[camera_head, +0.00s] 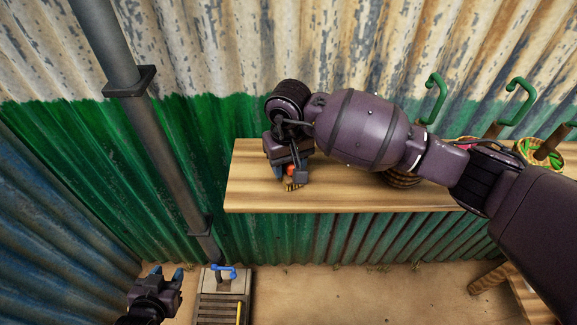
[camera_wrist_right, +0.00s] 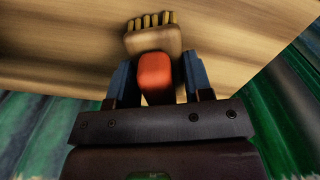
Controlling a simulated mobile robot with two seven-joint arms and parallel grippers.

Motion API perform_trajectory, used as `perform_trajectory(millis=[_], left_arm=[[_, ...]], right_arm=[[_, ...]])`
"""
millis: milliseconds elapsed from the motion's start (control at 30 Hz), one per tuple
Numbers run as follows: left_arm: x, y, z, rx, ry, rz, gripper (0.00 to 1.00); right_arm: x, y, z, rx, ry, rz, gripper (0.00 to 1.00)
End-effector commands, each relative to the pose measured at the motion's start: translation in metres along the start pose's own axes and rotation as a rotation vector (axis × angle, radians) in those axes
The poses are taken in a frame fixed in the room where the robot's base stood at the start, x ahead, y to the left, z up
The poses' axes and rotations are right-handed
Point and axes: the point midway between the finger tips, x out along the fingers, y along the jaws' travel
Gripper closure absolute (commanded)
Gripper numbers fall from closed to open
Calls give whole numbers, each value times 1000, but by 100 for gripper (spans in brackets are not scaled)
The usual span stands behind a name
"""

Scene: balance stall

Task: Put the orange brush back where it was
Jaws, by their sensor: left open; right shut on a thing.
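The orange brush (camera_head: 291,169) is at the left end of the wooden shelf (camera_head: 345,190), largely hidden by my right gripper (camera_head: 290,175) in the head view. In the right wrist view the gripper (camera_wrist_right: 155,85) is shut on the brush (camera_wrist_right: 154,70), with a blue-grey finger on either side of its orange part. Its pale wooden head and tan bristles point away from the gripper, over the wood. I cannot tell whether the bristles touch the shelf. My left gripper (camera_head: 163,282) is open and empty, low at the left, well away from the shelf.
Green hooks (camera_head: 433,98) and woven baskets (camera_head: 541,152) stand along the shelf's right part, partly behind my right arm. A grey pole (camera_head: 160,125) rises left of the shelf. A slatted platform with a blue handle (camera_head: 222,272) stands on the floor below. The shelf's left front looks clear.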

Motion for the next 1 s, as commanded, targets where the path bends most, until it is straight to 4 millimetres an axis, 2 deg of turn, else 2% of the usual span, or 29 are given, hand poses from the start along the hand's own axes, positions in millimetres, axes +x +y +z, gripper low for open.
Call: perform_trajectory(millis=[433,467,600,1000], left_arm=[[3,0,5,2,-2,0,57],[3,0,5,2,-3,0,57],[2,0,6,2,-5,0,57],[-2,-1,4,1,-9,-1,57]], right_arm=[[5,0,-1,0,3,0,73],[5,0,0,0,2,0,51],[4,0,0,0,2,0,29],[1,0,0,1,0,0,28]])
